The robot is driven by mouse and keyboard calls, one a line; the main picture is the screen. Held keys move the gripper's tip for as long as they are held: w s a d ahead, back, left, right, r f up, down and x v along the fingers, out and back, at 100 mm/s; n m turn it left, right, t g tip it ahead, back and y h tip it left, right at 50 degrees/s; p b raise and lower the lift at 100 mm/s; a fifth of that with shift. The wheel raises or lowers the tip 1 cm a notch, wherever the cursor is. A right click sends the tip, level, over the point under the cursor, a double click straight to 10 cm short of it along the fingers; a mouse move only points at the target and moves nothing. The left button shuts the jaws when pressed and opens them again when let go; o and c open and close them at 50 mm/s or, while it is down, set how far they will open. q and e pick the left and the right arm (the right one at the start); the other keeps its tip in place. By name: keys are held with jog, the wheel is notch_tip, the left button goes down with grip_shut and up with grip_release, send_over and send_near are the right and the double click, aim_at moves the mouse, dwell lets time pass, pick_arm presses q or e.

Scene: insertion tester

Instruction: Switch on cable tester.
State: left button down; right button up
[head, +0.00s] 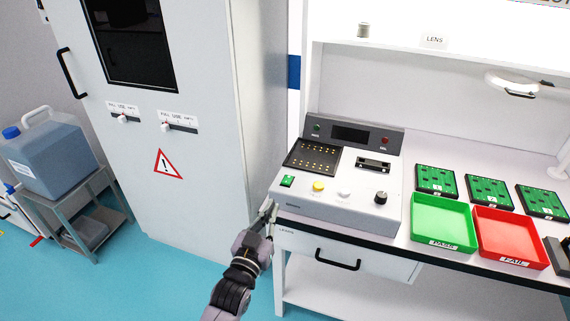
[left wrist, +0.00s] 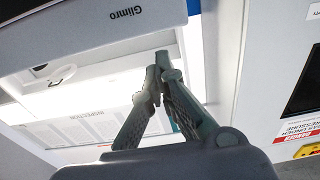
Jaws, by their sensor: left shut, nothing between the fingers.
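The cable tester (head: 335,205) is a light grey box on the white workbench. A dark panel behind carries a blank display (head: 350,134), a green lamp and a red lamp. My left gripper (head: 267,208) is shut and empty, just off the tester's front left corner, below and left of the green switch. Its shut fingers (left wrist: 160,62) show in the left wrist view. My right gripper is not in view.
A green tray (head: 443,241) and a red tray (head: 511,260) stand right of the tester, with green circuit boards (head: 436,180) behind them. A drawer handle (head: 338,260) sticks out below the bench top. A tall grey cabinet (head: 200,190) stands close on the left.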

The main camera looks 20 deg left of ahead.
pick_arm(q)
jog(key=r, duration=0.1)
jog(key=r+t, duration=0.1)
jog(key=r, duration=0.1)
jog(key=shift+w+r+p, duration=0.25)
jog(key=shift+w+p, duration=0.1)
jog(key=shift+w, duration=0.05)
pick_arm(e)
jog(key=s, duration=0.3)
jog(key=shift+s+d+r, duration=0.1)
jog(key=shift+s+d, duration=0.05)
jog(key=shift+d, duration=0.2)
pick_arm(q)
notch_tip(320, 180, up, 2)
jog(key=p, duration=0.1)
send_over(285, 190)
jog(key=shift+w+r, duration=0.15)
jog(key=shift+w, duration=0.1)
notch_tip(285, 190, down, 3)
jog(key=shift+s+r, duration=0.1)
jog(key=shift+s, duration=0.05)
jog(key=shift+s+f, duration=0.15)
jog(key=shift+f, duration=0.55)
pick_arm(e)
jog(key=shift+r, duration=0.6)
